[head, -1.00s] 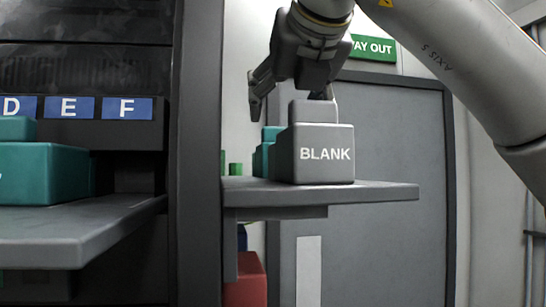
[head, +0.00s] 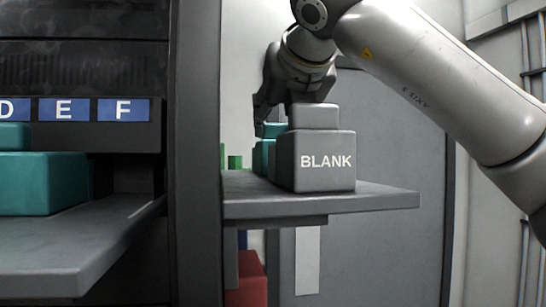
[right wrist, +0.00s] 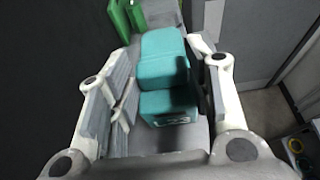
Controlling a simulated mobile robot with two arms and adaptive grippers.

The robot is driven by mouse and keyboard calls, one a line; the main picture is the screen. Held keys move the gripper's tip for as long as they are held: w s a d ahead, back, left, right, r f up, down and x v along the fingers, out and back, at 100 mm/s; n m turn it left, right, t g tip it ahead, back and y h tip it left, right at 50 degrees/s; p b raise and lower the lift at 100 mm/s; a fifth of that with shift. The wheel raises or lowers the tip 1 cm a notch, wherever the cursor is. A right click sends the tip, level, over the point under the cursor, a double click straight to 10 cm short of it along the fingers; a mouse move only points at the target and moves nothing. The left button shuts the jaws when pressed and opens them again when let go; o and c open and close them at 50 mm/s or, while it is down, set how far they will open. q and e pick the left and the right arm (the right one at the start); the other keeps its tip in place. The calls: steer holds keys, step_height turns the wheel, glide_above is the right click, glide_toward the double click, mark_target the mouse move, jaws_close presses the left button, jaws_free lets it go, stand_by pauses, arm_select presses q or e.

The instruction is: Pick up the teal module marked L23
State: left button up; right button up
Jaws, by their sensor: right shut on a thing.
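A teal module (head: 262,156) stands on the grey side shelf, mostly hidden behind a grey block marked BLANK (head: 315,161). My right gripper (head: 264,118) is down at the top of this teal module, behind the BLANK block. In the right wrist view the teal module (right wrist: 163,70) lies between the two fingers (right wrist: 165,95), and the gripper is shut on it. My left gripper is not in view.
The side shelf (head: 385,197) has bare room at its right. Green blocks (head: 235,162) stand farther back. A dark post (head: 195,150) separates this shelf from the left rack with labels D, E, F (head: 130,110). A red object (head: 247,285) is below.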

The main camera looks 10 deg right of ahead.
steer(key=c, duration=0.6)
steer(key=shift+o, duration=0.2)
steer(key=shift+r, duration=0.1)
